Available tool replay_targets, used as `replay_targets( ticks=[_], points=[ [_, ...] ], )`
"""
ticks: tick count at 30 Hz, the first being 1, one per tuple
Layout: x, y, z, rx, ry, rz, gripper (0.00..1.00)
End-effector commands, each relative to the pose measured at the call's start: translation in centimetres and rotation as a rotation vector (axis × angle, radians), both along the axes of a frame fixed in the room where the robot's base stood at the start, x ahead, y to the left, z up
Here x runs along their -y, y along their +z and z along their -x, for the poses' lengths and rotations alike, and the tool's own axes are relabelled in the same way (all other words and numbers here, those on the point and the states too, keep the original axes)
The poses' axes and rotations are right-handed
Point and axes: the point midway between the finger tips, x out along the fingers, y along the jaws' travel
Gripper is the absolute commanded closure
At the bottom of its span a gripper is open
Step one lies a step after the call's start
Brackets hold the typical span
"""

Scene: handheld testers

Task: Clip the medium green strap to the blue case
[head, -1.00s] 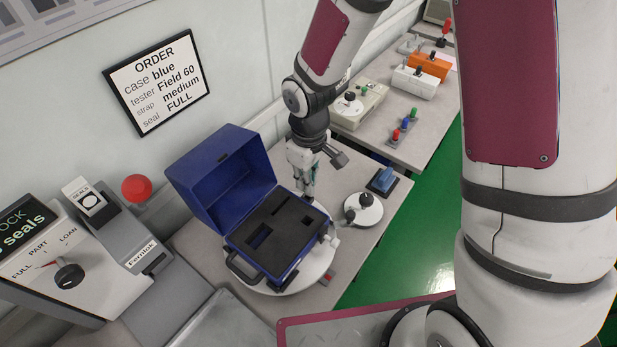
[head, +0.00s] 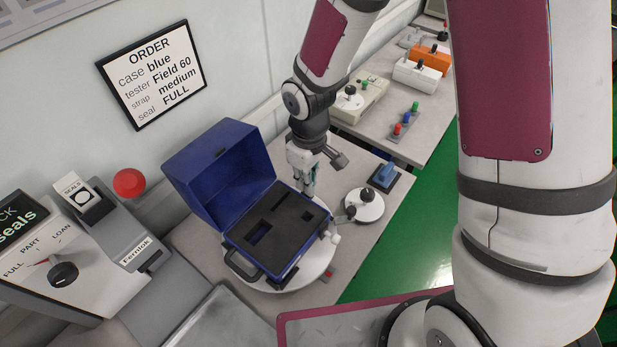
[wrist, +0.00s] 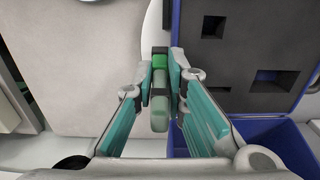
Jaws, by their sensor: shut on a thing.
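The blue case (head: 215,170) stands open on a round white turntable (head: 300,283), its lid raised at the back left. Its dark foam insert (head: 270,230) has several empty cutouts. My gripper (head: 306,188) is at the right rear side of the case, pointing down. In the wrist view, my gripper (wrist: 160,72) is shut on the green strap (wrist: 160,88), which sits upright between the teal finger pads. The case's foam and blue wall lie just to the right of the fingers there. Whether the strap touches the case cannot be told.
A white round fixture with a black knob (head: 364,205) and a blue block on a black base (head: 386,176) stand right of the case. A seal machine (head: 65,270) is at the left. Coloured pegs (head: 405,120) and testers (head: 417,74) stand on the back bench.

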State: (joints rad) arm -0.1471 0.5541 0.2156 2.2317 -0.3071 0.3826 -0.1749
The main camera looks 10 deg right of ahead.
Motion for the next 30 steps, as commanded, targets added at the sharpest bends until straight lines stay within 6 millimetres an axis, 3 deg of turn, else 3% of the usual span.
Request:
replay_targets(
  ticks=[12, 13, 15, 16, 25, 30],
  points=[
    [0.0, -0.4, 0.0, 0.000, 0.000, 0.000, 1.00],
    [0.0, -0.4, 0.0, 0.000, 0.000, 0.000, 0.83],
    [0.0, -0.4, 0.0, 0.000, 0.000, 0.000, 0.67],
    [0.0, -0.4, 0.0, 0.000, 0.000, 0.000, 0.64],
    [0.0, -0.3, 0.0, 0.000, -0.001, 0.000, 0.64],
    [0.0, 1.2, -0.1, 0.004, -0.003, -0.001, 0.64]
  ],
)
